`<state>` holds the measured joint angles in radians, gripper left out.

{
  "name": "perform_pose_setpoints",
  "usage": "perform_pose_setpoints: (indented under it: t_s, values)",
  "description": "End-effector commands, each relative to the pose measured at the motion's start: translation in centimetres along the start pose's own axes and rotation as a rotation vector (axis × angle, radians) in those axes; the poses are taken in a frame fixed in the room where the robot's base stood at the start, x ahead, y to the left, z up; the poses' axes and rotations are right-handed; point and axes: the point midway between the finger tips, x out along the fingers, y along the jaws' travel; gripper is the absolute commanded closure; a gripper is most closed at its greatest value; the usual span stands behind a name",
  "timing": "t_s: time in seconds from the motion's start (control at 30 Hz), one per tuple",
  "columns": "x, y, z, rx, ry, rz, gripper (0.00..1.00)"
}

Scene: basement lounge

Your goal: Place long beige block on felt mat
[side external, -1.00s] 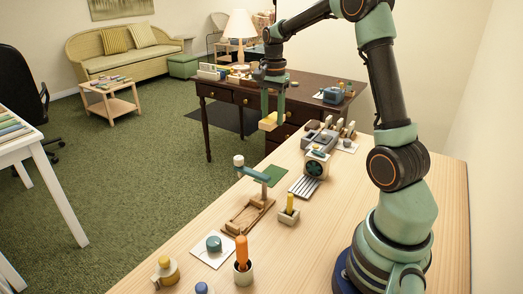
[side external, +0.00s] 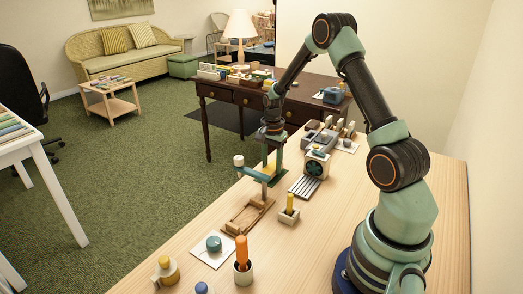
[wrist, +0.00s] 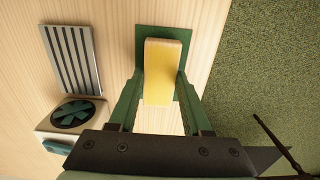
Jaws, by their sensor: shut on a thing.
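The long beige block (wrist: 164,70), yellowish in this light, is between the two green fingers of my gripper (wrist: 157,88) in the wrist view. My gripper (side external: 273,158) is shut on it and points down at the far left edge of the wooden table in the side view. The green felt mat (wrist: 144,32) lies under the block; its far strip and side show around the block in the wrist view. In the side view the gripper and a post hide most of the block and mat. I cannot tell whether the block touches the mat.
A striped grey plate (wrist: 72,60) and a fan box (side external: 315,164) stand beside the mat. A post with a teal arm on a wooden base (side external: 247,216) stands close in front. A yellow peg in a holder (side external: 289,212) is nearby. The table edge is close to the mat.

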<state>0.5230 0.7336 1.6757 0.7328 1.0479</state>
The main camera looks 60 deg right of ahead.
Motion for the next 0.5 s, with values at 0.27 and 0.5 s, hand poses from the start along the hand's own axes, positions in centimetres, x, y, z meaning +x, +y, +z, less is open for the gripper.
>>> perform_pose_setpoints:
  t_s: [0.27, 0.5]
  values:
    - [0.68, -0.04, -0.02, 0.0, 0.001, -0.002, 1.0]
    - [0.95, -0.03, -0.02, 0.0, 0.001, -0.001, 0.4]
